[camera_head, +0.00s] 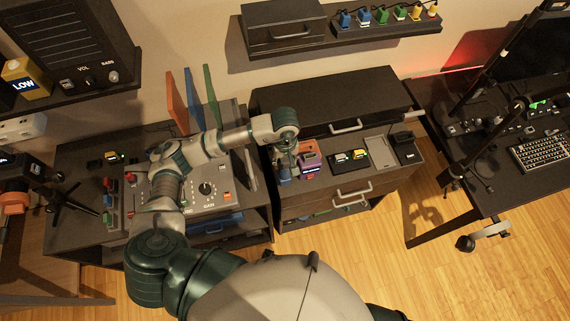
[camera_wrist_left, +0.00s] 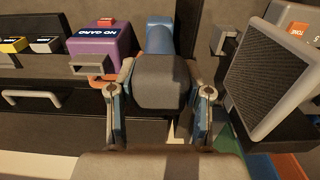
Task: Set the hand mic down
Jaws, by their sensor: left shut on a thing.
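The hand mic, which looks like a blue and dark grey piece (camera_wrist_left: 160,42), is between the two fingers of my left gripper (camera_wrist_left: 161,105) in the left wrist view. In the head view my left gripper (camera_head: 285,162) points down over the left end of the drawer cabinet's top. A bit of blue (camera_head: 284,174) shows just under it. The gripper is shut on the mic. I cannot tell whether the mic touches the surface below. My right gripper is not in view.
A purple box (camera_wrist_left: 95,48) with an orange top stands close beside the mic. Yellow and black blocks (camera_head: 350,159), a grey tray (camera_head: 380,150) and a black box (camera_head: 406,149) lie farther right on the cabinet. A grey speaker-like box (camera_wrist_left: 270,75) is close on the other side.

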